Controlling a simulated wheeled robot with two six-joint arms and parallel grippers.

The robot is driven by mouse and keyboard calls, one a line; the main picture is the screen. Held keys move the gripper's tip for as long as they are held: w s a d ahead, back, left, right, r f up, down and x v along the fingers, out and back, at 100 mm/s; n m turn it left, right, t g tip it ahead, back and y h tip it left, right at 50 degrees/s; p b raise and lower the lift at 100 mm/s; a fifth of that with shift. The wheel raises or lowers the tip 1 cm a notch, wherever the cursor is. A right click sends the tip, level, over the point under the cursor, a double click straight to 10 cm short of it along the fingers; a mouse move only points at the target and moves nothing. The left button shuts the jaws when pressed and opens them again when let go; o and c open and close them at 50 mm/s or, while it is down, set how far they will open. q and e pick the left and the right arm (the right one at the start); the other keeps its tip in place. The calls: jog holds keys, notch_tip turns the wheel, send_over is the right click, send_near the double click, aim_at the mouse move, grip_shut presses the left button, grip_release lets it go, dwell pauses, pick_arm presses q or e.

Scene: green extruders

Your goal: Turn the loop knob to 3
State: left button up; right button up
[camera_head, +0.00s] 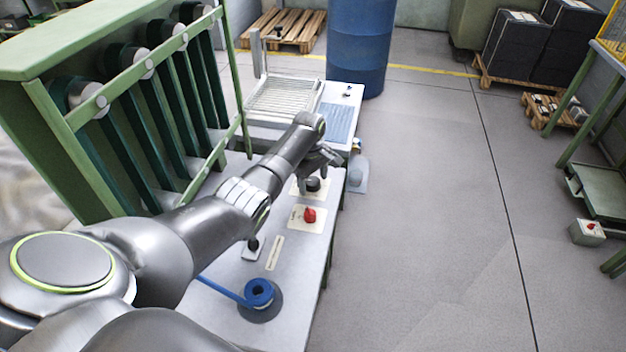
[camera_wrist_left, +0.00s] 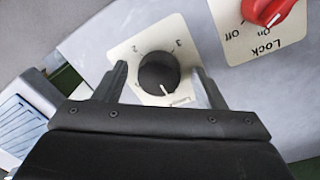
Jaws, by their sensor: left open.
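The black round loop knob (camera_head: 313,184) sits on a cream label plate on the grey panel. In the left wrist view the knob (camera_wrist_left: 157,72) lies between my fingers. The plate (camera_wrist_left: 187,48) shows a 2 at the left and a 3 at the upper right; its lower part is partly hidden by my gripper. A white mark on the knob points down in that view, away from the 3. My left gripper (camera_head: 326,162) is open over the knob, with a gap on each side (camera_wrist_left: 160,67). My right gripper is not in view.
A red lock knob (camera_head: 309,215) is beside the loop knob and also shows in the left wrist view (camera_wrist_left: 266,10). A small black switch (camera_head: 253,244) and a blue coil (camera_head: 258,292) are nearer on the panel. A green frame (camera_head: 60,120) stands at the left.

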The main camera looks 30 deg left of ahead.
pick_arm(q)
jog(key=c, duration=1)
jog(key=shift+o, duration=0.2)
